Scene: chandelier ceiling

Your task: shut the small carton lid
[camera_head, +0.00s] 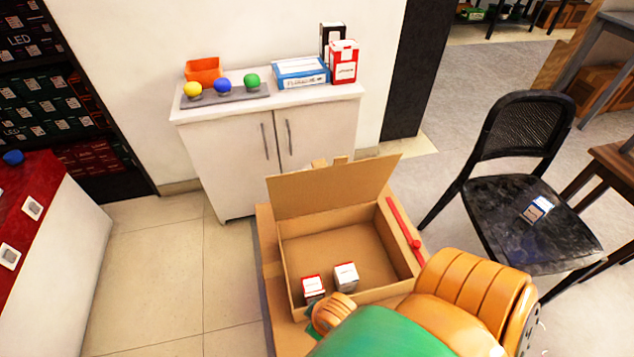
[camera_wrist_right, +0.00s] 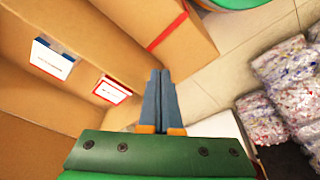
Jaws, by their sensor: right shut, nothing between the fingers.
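The small brown carton (camera_head: 350,240) stands open in the middle of the head view. Its lid (camera_head: 330,187) stands up along the back edge, leaning slightly backward. Two small red, white and grey boxes, one at the left (camera_head: 313,287) and one beside it (camera_head: 346,276), are inside near the front wall. They also show in the right wrist view, one white and blue (camera_wrist_right: 52,57), one white and red (camera_wrist_right: 112,90). My right gripper (camera_wrist_right: 161,76) is shut and empty beside the carton's cardboard wall; contact cannot be told. In the head view my right arm hides its fingers. My left gripper is out of view.
A white cabinet (camera_head: 260,150) behind holds coloured balls on a grey tray (camera_head: 225,96) and several boxes. A black chair (camera_head: 520,210) stands at the right. A red-topped counter (camera_head: 35,215) is at the left, with clear floor between. Plastic-wrapped bundles (camera_wrist_right: 285,75) lie in the wrist view.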

